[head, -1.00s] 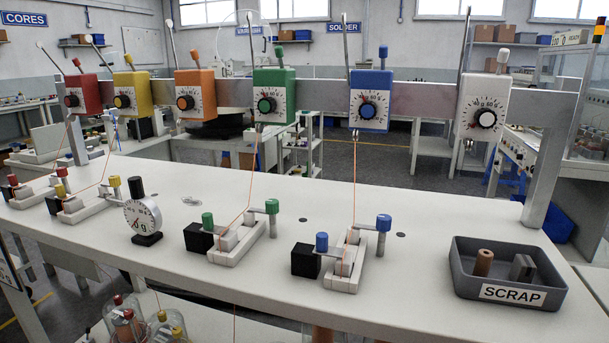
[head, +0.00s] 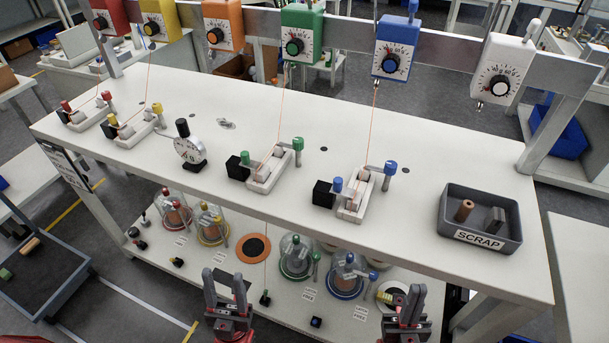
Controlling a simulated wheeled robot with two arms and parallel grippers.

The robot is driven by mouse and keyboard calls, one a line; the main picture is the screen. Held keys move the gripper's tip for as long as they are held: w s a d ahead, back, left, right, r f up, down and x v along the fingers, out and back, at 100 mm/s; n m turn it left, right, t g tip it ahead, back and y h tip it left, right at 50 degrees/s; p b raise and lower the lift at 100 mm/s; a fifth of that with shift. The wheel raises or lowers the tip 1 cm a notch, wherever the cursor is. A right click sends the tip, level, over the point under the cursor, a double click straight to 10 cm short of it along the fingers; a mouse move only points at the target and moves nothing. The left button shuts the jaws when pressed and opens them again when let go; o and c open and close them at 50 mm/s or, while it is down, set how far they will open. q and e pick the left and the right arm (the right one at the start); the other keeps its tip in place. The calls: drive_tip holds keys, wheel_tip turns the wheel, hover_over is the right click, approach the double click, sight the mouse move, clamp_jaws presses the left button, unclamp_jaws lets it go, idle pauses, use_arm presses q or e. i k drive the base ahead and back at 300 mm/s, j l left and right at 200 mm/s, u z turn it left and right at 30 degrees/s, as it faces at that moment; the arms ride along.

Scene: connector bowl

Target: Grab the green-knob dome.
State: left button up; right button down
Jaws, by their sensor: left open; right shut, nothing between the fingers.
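The green-knob dome (head: 296,258) is a clear glass dome on a green ring. It stands on the lower shelf under the bench, left of a similar blue dome (head: 347,275). My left gripper (head: 225,287) is open and empty at the bottom of the head view, left of and nearer than the green dome. My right gripper (head: 404,300) is shut and empty at the bottom right, right of the blue dome. Neither gripper touches the green dome.
The bench top (head: 330,135) overhangs the lower shelf. Red (head: 174,213) and yellow (head: 211,226) domes stand left of an orange ring (head: 254,247) on the shelf. Small knobbed parts lie near the shelf's front. A grey scrap tray (head: 480,213) sits on the bench's right end.

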sight(296, 261)
drive_tip(key=i+j, duration=0.1)
drive_tip(key=j, duration=0.35)
drive_tip(key=i+j, duration=0.1)
drive_tip(key=j, duration=0.3)
drive_tip(key=i+j, duration=0.15)
drive_tip(key=j, duration=0.3)
drive_tip(key=i+j, duration=0.1)
drive_tip(key=j, duration=0.35)
drive_tip(key=i+j, duration=0.1)
drive_tip(key=j, duration=0.35)
drive_tip(key=i+j, duration=0.1)
drive_tip(key=j, duration=0.3)
